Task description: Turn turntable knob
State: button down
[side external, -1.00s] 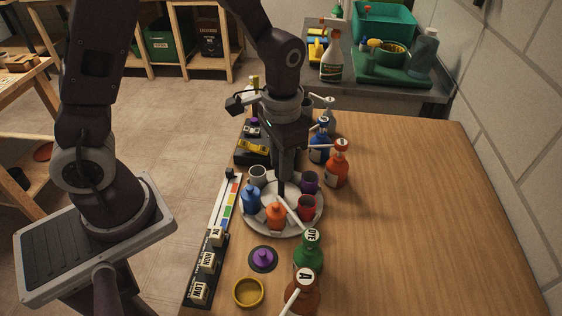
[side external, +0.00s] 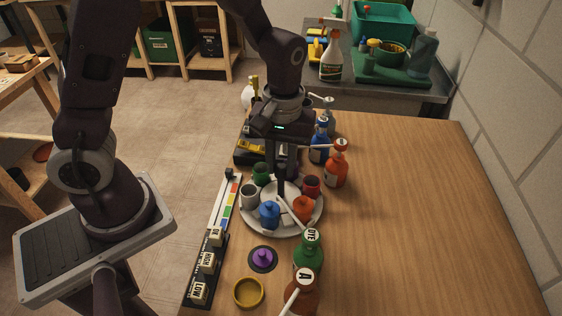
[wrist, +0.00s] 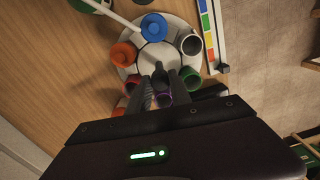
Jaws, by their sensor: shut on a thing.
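The round pale turntable (side external: 283,228) stands on the wooden table and carries several coloured cups in a ring. A blue cup (side external: 269,214) is at the front, with an orange cup (side external: 303,208) to its right and a grey cup (side external: 250,196) to its left. A red cup (side external: 311,185) and a green cup (side external: 261,174) are farther back. My gripper (side external: 281,190) points down at the turntable's middle, shut on the knob, which its fingers mostly hide. In the wrist view, my gripper (wrist: 160,75) reaches the pale centre of the turntable (wrist: 153,55).
Pump bottles stand close by: blue (side external: 320,148) and orange (side external: 337,170) behind right, green (side external: 308,255) and brown (side external: 301,292) in front. A purple piece (side external: 263,255) and a yellow dish (side external: 248,292) lie in front. Labelled blocks (side external: 208,262) line the left. The table's right side is clear.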

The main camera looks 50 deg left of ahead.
jog(key=shift+n, duration=0.9)
jog(key=c, duration=1.2)
grip_release()
jog(key=shift+o, duration=0.2)
notch_tip(320, 180, up, 7)
jog(key=shift+w+r, duration=0.1)
